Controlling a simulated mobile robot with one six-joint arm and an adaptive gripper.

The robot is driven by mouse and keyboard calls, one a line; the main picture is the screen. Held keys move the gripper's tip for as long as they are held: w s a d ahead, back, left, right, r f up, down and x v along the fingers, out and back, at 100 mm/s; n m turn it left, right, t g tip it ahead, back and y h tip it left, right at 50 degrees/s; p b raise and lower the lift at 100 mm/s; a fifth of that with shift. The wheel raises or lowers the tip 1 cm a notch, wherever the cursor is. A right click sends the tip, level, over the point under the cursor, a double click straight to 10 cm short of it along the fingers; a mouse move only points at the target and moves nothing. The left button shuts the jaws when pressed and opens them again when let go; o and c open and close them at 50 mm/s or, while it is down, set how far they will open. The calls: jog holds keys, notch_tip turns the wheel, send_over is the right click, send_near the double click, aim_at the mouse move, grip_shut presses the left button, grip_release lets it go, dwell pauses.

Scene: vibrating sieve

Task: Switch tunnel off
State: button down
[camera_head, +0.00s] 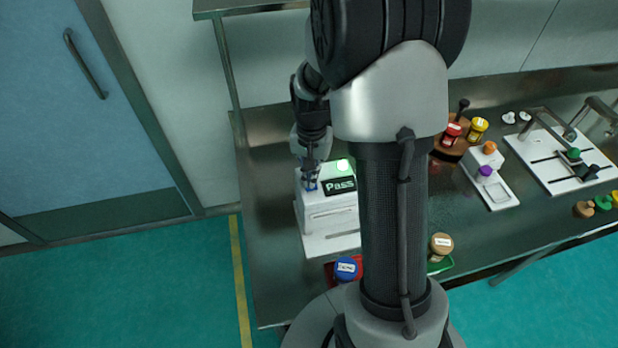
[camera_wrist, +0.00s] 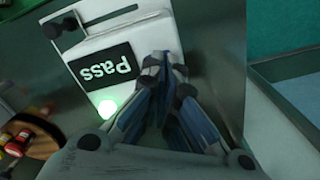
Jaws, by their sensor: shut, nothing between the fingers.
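The tunnel (camera_head: 329,215) is a white box-shaped device on the steel bench, left of my arm in the head view. Its black screen (camera_head: 340,186) reads "Pass", and a round green light (camera_head: 343,165) glows beside it. In the wrist view the tunnel (camera_wrist: 125,35) lies ahead, with the screen (camera_wrist: 103,66) upside down and the green light (camera_wrist: 107,109) lit. My gripper (camera_head: 310,186) is shut and empty, pointing down at the top of the tunnel, left of the screen. In the wrist view its fingertips (camera_wrist: 163,65) overlap the tunnel's top; whether they touch it is unclear. Any switch under them is hidden.
A blue-lidded jar (camera_head: 346,269) stands in a red tray at the bench's front. A brown-lidded jar (camera_head: 441,243) stands right of my arm. Red (camera_head: 452,134) and yellow (camera_head: 478,128) jars and a white board (camera_head: 563,160) are further right. The bench left of the tunnel is clear.

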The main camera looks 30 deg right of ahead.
jog(key=shift+f+b, duration=0.8)
jog(key=shift+f, duration=0.4)
dwell(0.4)
jog(key=shift+r, duration=0.1)
jog(key=shift+r+p, duration=2.8)
jog(key=shift+r, duration=0.65)
